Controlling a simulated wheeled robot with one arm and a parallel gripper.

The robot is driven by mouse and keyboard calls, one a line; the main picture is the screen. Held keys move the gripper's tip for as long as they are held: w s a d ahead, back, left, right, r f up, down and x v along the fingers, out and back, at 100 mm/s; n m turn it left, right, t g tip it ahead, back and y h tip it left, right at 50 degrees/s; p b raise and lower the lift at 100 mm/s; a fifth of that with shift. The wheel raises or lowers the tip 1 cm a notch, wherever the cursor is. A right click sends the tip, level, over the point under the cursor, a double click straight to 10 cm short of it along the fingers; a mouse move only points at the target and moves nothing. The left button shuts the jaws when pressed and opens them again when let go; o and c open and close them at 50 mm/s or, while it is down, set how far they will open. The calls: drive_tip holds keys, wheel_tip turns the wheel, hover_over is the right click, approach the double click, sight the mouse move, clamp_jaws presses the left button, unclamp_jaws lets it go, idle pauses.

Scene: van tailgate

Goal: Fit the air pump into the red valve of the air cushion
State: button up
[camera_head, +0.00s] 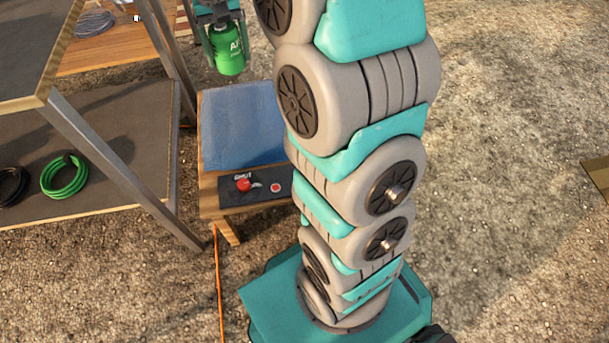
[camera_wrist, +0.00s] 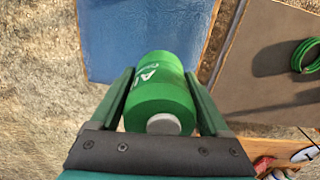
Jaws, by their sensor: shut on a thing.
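The air pump, a green cylinder with white lettering (camera_head: 230,57), hangs in my gripper (camera_head: 222,28), which is shut on it. In the wrist view the pump (camera_wrist: 160,90) sits between the two fingers (camera_wrist: 162,105), its pale round end facing the camera. The blue air cushion (camera_head: 240,125) lies on a low wooden bench; the pump is apart from it, towards the bench's far end. The cushion also shows in the wrist view (camera_wrist: 150,40). A dark panel at the bench's near end carries a red knob-like part (camera_head: 243,185) beside small white lettering and a small red disc (camera_head: 275,188). I cannot tell which is the valve.
A shelf rack with metal posts (camera_head: 125,170) stands left of the bench. A green coiled hose (camera_head: 65,176) and a black coil (camera_head: 12,186) lie on its lower shelf. An orange line (camera_head: 219,285) runs along the ground. Open gravel lies to the right.

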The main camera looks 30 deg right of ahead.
drive_tip(key=shift+s+d+f+b, duration=0.85)
drive_tip(key=shift+s+f+b, duration=0.4)
drive_tip(key=shift+s+f, duration=2.1)
drive_tip(key=shift+s+d+f+b, duration=0.8)
drive_tip(key=shift+s+f+b, duration=0.5)
drive_tip(key=shift+s+f, duration=1.95)
drive_tip(key=shift+s+d+f+b, duration=1.05)
drive_tip(key=shift+s+f, duration=1.15)
drive_tip(key=shift+s, duration=2.25)
drive_tip(key=shift+a, duration=0.2)
drive_tip(key=shift+f+b, duration=0.35)
drive_tip(key=shift+f, duration=0.95)
drive_tip(key=shift+f, duration=0.3)
drive_tip(key=o, duration=1.6)
drive_tip(key=shift+c, duration=0.2)
